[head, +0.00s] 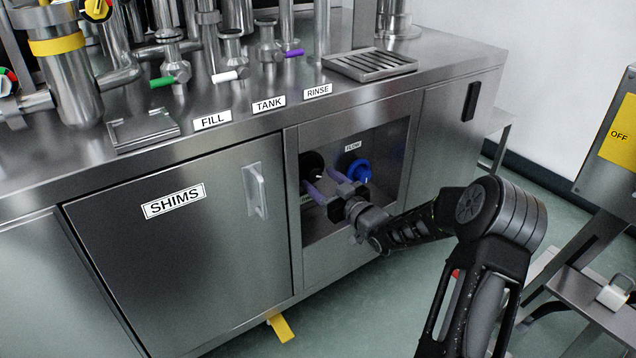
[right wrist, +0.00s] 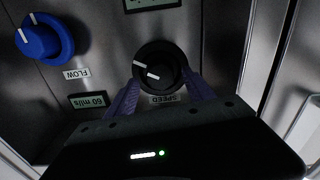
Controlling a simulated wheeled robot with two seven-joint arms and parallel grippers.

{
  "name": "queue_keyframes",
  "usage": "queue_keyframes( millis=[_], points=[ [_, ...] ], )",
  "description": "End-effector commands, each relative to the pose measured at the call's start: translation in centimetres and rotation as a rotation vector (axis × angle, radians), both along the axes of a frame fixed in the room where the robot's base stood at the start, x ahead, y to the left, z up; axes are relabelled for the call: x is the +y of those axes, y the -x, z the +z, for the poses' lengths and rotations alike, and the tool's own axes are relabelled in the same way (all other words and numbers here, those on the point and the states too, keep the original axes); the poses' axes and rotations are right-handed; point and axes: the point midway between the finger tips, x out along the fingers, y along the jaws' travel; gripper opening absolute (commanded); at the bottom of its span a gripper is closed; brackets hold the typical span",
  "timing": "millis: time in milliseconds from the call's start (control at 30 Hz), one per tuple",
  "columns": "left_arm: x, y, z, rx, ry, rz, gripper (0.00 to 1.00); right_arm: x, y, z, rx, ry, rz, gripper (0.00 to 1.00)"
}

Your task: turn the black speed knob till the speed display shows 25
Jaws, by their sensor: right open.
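The black speed knob (head: 312,163) is on the recessed panel at the front of the steel cabinet. In the right wrist view the knob (right wrist: 160,66) shows a white pointer line, with the SPEED label beside it. My right gripper (head: 320,178) is at the panel, and its purple fingers (right wrist: 160,80) are open, one on each side of the knob. I cannot tell whether they touch it. A display (right wrist: 152,5) is cut off at the top of the right wrist view, and its reading is not legible. My left gripper is not in view.
The blue flow knob (head: 359,170) is right of the black knob in the head view. A display (right wrist: 90,100) reading about 60 ml/s is near the FLOW label. The recess frame surrounds the panel, and the SHIMS door handle (head: 255,190) sticks out to its left.

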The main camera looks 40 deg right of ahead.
Motion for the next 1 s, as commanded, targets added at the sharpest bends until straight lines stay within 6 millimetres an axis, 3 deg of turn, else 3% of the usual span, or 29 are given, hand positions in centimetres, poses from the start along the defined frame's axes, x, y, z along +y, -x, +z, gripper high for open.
queue_keyframes(
  millis=[133,433,1000],
  points=[
    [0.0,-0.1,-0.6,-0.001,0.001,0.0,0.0,0.0,-1.5,-0.1,0.0,0.0,0.001,0.62],
    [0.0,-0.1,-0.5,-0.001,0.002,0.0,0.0,0.0,-1.7,0.0,0.0,-0.001,0.0,0.62],
    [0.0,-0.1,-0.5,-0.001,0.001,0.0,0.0,0.0,-1.7,0.0,0.0,0.0,0.0,0.16]
  ],
)
